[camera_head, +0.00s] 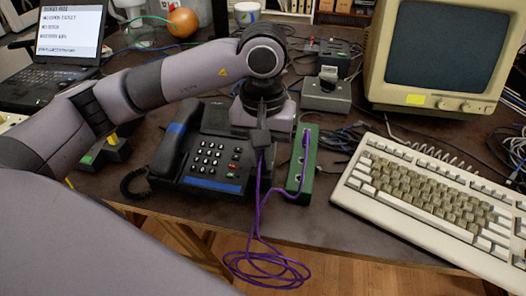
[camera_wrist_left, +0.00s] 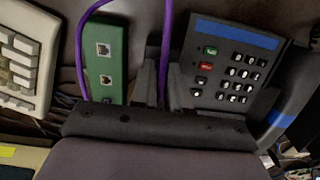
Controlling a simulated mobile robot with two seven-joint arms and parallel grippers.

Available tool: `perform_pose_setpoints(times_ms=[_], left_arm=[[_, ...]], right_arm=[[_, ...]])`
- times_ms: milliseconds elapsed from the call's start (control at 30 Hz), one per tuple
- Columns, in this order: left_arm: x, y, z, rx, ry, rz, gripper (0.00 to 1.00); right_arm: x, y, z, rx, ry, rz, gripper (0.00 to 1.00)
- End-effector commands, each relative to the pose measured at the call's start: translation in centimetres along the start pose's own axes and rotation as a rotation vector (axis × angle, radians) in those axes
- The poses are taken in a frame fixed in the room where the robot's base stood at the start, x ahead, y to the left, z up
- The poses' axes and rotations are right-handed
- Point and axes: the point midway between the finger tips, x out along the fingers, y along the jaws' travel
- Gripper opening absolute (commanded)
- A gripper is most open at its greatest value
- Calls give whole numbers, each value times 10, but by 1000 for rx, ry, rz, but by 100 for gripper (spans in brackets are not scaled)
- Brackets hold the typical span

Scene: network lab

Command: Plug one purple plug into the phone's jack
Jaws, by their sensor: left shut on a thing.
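The black desk phone (camera_head: 212,180), with a keypad and blue strips, stands on the desk; it also shows in the left wrist view (camera_wrist_left: 240,58). My left gripper (camera_head: 262,138) points down beside the phone's right edge, shut on a purple cable end. In the left wrist view the purple cable (camera_wrist_left: 167,35) runs between my left fingers (camera_wrist_left: 162,88); the plug itself is hidden. The cable's other end goes to the far part of the green jack box (camera_head: 296,182), right of the phone. Two empty jacks show on that box. I cannot see the phone's jack. My right gripper is out of view.
The purple cable's slack (camera_head: 266,268) hangs in a coil past the desk's front edge. A beige keyboard (camera_head: 425,198) and monitor (camera_head: 445,50) stand right, a laptop (camera_head: 62,55) at the far left. A grey device (camera_head: 326,95) and loose black cables lie behind the green box.

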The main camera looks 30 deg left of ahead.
Motion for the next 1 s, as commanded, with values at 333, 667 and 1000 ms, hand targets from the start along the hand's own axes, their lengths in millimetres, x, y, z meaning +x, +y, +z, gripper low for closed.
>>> perform_pose_setpoints(times_ms=[333, 667, 1000], left_arm=[[2, 0, 0, 0, 0, -1, 45], [-13, 0, 0, -1, 2, 2, 45], [-64, 0, 0, 0, 1, 0, 45]], right_arm=[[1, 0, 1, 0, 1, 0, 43], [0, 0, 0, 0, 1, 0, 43], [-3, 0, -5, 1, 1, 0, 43]])
